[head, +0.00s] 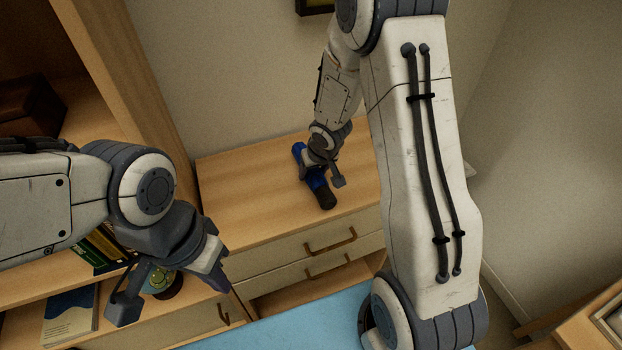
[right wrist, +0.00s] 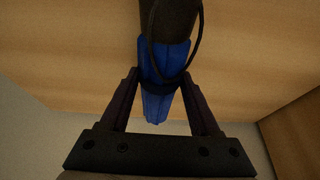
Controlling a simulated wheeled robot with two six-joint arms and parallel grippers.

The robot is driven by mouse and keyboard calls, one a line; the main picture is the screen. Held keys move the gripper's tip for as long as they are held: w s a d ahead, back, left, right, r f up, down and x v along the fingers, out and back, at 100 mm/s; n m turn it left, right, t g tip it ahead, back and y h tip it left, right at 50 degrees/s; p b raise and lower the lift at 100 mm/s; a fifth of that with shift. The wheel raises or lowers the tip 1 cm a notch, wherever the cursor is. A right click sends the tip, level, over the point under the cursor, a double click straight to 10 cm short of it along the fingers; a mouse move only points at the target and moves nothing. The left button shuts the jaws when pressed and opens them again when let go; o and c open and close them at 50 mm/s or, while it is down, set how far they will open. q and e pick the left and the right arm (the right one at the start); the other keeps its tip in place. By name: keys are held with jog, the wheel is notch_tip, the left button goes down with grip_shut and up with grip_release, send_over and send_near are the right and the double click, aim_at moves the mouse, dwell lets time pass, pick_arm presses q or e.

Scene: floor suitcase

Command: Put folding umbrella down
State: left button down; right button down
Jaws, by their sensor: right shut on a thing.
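The folding umbrella is blue with a dark handle (head: 318,182) and lies across or just above the wooden dresser top; I cannot tell whether it touches the wood. My right gripper (head: 323,176) is shut on it around the middle. In the right wrist view the umbrella (right wrist: 165,62) runs between the two fingers (right wrist: 164,95), its dark handle and a loop cord at the top. My left gripper (head: 172,290) is at the lower left, away from the umbrella, with its fingers apart and nothing seen between them.
The dresser top (head: 240,180) is otherwise clear, with drawers (head: 330,245) below. A shelf at left holds books (head: 100,248), a magazine (head: 70,315), a round object (head: 163,284) and a dark box (head: 28,105). A light blue surface (head: 285,330) lies in front.

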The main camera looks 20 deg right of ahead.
jog(key=shift+f, duration=0.45)
pick_arm(q)
jog(key=shift+f, duration=0.4)
pick_arm(e)
jog(key=shift+r, duration=0.15)
jog(key=shift+f, duration=0.2)
jog(key=shift+c, duration=0.6)
grip_release()
pick_arm(q)
jog(key=shift+f, duration=0.15)
